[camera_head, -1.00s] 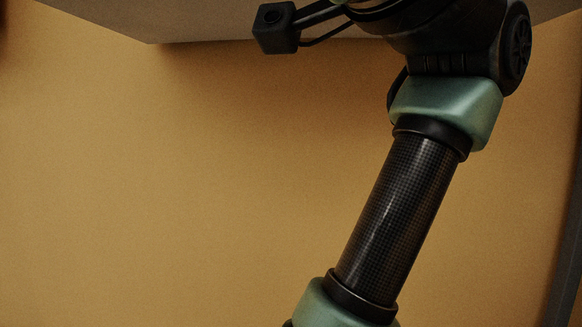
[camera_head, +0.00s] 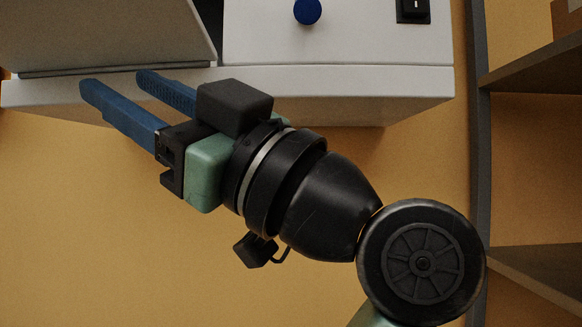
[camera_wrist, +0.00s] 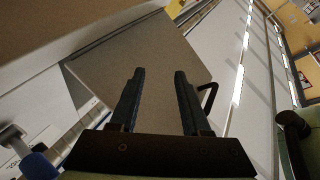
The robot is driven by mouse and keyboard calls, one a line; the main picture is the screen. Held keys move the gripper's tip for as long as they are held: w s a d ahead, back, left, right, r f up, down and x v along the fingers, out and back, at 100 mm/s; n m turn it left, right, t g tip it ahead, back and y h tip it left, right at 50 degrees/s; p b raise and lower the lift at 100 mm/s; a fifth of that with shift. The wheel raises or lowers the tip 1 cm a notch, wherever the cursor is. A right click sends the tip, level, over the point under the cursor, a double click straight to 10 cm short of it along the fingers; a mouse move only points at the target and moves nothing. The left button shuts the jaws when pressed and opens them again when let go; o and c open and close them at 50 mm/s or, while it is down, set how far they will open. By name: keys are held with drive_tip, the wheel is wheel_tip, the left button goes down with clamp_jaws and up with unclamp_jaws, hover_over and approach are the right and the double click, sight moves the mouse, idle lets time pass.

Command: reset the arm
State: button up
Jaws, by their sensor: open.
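My gripper (camera_head: 118,88) is in the left part of the head view, at the end of my black and green arm. Its two blue fingers are spread apart with nothing between them. They point up and left, just in front of the lower front edge of a white machine (camera_head: 340,98). I cannot tell whether they touch it. In the wrist view my gripper (camera_wrist: 159,74) also shows open and empty, with a grey-brown panel (camera_wrist: 150,55) beyond the fingertips.
The white machine carries a blue knob (camera_head: 307,11) and a black switch (camera_head: 413,10). A grey panel (camera_head: 105,30) is at its left. A shelf unit (camera_head: 482,150) stands at the right. The orange-yellow floor (camera_head: 90,230) is clear at lower left.

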drive_tip(key=w+d+f+m+t+h+p, duration=0.25)
drive_tip(key=d+m+t+h, duration=0.55)
drive_tip(key=m+t+h, duration=0.7)
drive_tip(key=s+d+r+m+t+h+p, duration=0.1)
drive_tip(key=s+d+m+t+h+p, duration=0.1)
drive_tip(key=s+d+m+t+h, duration=0.2)
drive_tip(key=s+h, duration=0.2)
drive_tip(key=h, duration=0.1)
drive_tip(key=shift+r, duration=0.3)
